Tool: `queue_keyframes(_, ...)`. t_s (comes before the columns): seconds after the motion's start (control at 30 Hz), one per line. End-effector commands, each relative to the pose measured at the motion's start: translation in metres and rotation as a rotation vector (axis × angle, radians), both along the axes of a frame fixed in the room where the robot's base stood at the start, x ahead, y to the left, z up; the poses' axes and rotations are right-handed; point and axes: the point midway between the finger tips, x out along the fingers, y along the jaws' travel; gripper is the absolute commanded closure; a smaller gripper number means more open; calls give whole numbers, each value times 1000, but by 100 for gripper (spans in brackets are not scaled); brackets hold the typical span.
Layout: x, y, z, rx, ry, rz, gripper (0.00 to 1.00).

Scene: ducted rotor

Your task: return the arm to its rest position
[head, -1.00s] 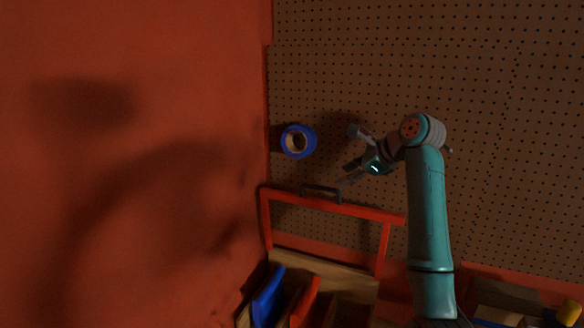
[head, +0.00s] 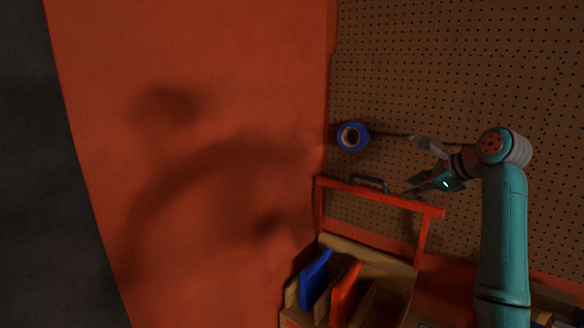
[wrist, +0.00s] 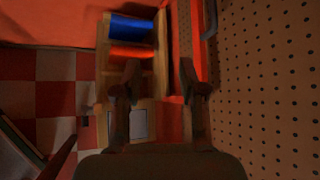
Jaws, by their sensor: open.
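My arm (head: 504,225) is teal and stands at the right of the head view, in front of the pegboard. My gripper (head: 412,167) is at its end and points left, with its fingers spread apart. In the wrist view my gripper (wrist: 160,78) is also open, and nothing shows between the two dark fingers. The upper finger points towards a blue tape roll (head: 363,140) at the pegboard, with a gap between them in the picture. The lower finger overlaps the red frame's top bar in the head view; I cannot tell whether they touch.
A red frame (head: 424,238) with a dark handle (head: 370,184) stands below my gripper. Under it is a wooden holder with a blue panel (head: 316,278) and a red-orange panel (head: 345,292). The pegboard (head: 440,60) lies behind; an orange wall (head: 200,215) fills the left.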

Motion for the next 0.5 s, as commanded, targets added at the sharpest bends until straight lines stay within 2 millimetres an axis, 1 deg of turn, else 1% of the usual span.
queue_keyframes(0.27, 2, 4, -30, -21, -25, 10, 59)
queue_keyframes(0.37, 3, 6, -45, -31, -37, 14, 59)
queue_keyframes(0.5, 3, 11, -71, -52, -61, 24, 59)
